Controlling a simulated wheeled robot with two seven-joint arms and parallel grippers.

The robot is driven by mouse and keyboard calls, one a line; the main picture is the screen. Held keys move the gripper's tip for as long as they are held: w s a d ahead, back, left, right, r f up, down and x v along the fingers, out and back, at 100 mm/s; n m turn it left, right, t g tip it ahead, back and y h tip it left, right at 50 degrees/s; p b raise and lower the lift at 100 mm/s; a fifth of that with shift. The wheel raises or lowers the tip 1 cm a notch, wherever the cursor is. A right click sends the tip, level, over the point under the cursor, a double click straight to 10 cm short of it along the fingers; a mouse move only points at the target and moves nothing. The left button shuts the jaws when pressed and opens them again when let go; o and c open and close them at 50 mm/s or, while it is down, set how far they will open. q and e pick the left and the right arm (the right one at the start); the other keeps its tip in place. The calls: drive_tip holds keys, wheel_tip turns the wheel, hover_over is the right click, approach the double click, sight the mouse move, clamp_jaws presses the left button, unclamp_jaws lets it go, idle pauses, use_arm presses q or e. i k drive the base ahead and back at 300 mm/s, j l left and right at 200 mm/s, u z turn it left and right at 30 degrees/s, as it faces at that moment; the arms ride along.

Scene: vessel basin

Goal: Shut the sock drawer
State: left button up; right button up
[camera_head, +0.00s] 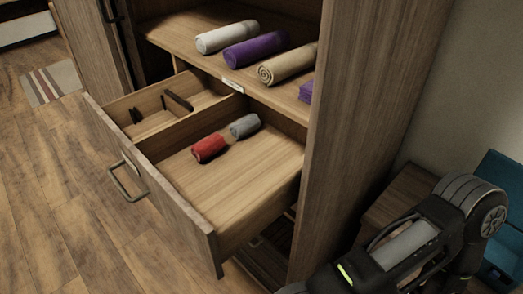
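The sock drawer (230,200) is pulled well out of the wooden wardrobe and stands open. Its front panel (178,205) faces the lower left and carries a metal bar handle (128,182). A red rolled sock (209,148) and a grey rolled sock (244,126) lie in its large compartment. A divider separates this from a narrower compartment with small dark pieces (176,102). My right arm shows at the lower right, outside the wardrobe's side panel and apart from the drawer. Its gripper fingers do not show. My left gripper is not in view.
Above the drawer, a shelf (178,36) holds rolled towels, including a purple one (256,49). The wardrobe's side panel (350,130) stands between the drawer and my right arm. A teal object (502,175) is at the right edge.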

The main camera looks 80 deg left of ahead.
sight(217, 205)
drive_tip(key=l, duration=0.4)
drive_tip(key=i+l, duration=0.15)
drive_tip(key=l, duration=0.3)
drive_tip(key=u, duration=3.65)
drive_tip(key=i+u, duration=0.1)
drive_tip(key=i, duration=0.4)
